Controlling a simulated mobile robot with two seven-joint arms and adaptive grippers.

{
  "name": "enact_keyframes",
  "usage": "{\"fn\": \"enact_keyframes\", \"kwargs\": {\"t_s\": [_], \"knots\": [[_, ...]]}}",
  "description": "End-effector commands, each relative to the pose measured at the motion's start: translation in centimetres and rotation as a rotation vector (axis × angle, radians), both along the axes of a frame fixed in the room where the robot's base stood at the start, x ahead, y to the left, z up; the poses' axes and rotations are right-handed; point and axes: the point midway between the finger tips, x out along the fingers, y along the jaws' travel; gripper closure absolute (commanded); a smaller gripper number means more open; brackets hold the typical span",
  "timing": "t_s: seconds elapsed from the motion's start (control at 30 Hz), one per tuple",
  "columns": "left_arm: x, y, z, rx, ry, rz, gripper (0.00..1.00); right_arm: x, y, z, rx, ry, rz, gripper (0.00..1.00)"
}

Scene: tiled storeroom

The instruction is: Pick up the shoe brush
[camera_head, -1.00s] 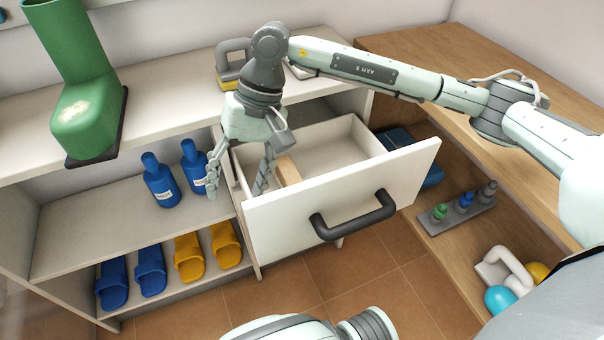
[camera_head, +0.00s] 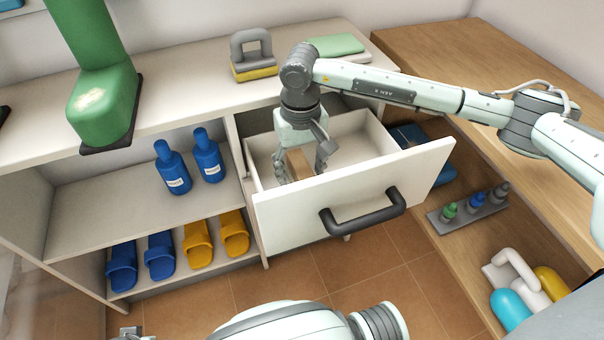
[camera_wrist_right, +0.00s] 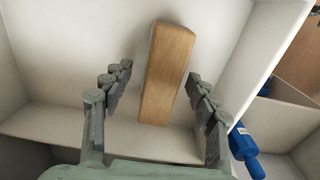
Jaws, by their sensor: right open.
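The shoe brush (camera_head: 299,163) appears as a light-brown wooden block inside the open white drawer (camera_head: 350,195). In the right wrist view the brush (camera_wrist_right: 168,72) is a long block against the pale drawer interior; its bristles are not visible. My right gripper (camera_head: 303,167) is down in the drawer, pointing downward over the brush. In the right wrist view the open fingers of the gripper (camera_wrist_right: 160,78) lie on either side of the brush, with visible gaps.
The drawer has a dark handle (camera_head: 364,213) and raised walls around my gripper. Blue bottles (camera_head: 173,168) and slippers (camera_head: 198,243) sit on shelves to the left. A green boot (camera_head: 103,105) and a grey-handled block (camera_head: 252,57) stand on top.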

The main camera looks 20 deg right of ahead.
Motion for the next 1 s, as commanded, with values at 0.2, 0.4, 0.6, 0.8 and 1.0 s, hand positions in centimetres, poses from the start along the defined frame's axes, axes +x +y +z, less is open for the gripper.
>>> {"fn": "enact_keyframes", "kwargs": {"t_s": [0.2, 0.4, 0.6, 0.8, 1.0], "knots": [[0.0, 0.0, 0.0, 0.000, 0.000, 0.000, 0.61, 0.0, 0.0, 0.0, 0.001, -0.001, 0.000, 0.48], [0.0, 0.0, 0.0, 0.000, 0.000, 0.000, 0.61, 0.0, 0.0, 0.0, 0.001, -0.001, 0.000, 0.72], [0.0, 0.0, 0.0, 0.000, 0.000, -0.001, 0.61, 0.0, 0.0, 0.1, 0.001, -0.001, 0.000, 0.96], [0.0, 0.0, 0.0, 0.000, 0.000, -0.001, 0.61, 0.0, 0.0, 0.1, 0.001, -0.001, 0.000, 0.96], [-0.1, 0.0, -0.1, 0.002, 0.004, 0.000, 0.61, 0.2, 0.0, 1.1, 0.001, -0.005, 0.000, 0.96]]}}
